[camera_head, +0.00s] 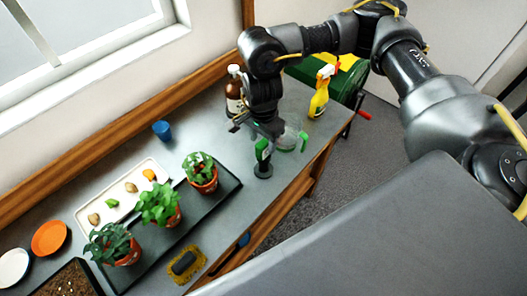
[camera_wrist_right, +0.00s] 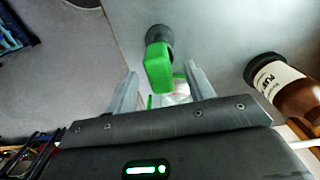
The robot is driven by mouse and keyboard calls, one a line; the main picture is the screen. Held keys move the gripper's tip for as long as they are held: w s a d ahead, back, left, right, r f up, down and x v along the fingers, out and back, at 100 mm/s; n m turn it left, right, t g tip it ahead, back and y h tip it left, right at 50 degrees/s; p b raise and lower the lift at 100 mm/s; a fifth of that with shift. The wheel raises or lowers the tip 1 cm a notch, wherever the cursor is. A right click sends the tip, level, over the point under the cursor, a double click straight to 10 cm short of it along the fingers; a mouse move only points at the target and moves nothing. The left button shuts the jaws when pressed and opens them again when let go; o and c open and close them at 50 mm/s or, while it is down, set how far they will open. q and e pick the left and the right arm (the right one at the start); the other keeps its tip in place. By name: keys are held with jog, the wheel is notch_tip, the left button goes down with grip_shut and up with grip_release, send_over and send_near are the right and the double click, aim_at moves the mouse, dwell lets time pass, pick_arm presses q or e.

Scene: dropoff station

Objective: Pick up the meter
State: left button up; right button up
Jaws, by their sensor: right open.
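The meter, a green block-shaped head (camera_head: 262,150) on a dark round base, stands upright on the grey bench near its front edge. My right gripper (camera_head: 262,130) is above and close to it, pointing down. In the right wrist view the meter (camera_wrist_right: 158,68) shows just beyond and between the two open fingers (camera_wrist_right: 163,85). The fingers are apart with nothing clamped between them. My left gripper is not in view.
A clear vessel with green parts (camera_head: 288,138) stands right beside the meter. A brown bottle (camera_head: 234,96) is behind my gripper, a yellow spray bottle (camera_head: 319,98) to the right. Potted plants on a dark tray (camera_head: 226,192) stand left. A blue cup (camera_head: 161,130) is further back.

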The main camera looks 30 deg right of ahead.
aim_at(264, 157)
jog(key=shift+d+f+p, duration=0.15)
jog(key=shift+f+p, duration=0.4)
jog(key=shift+f, duration=1.5)
jog(key=c, duration=1.1)
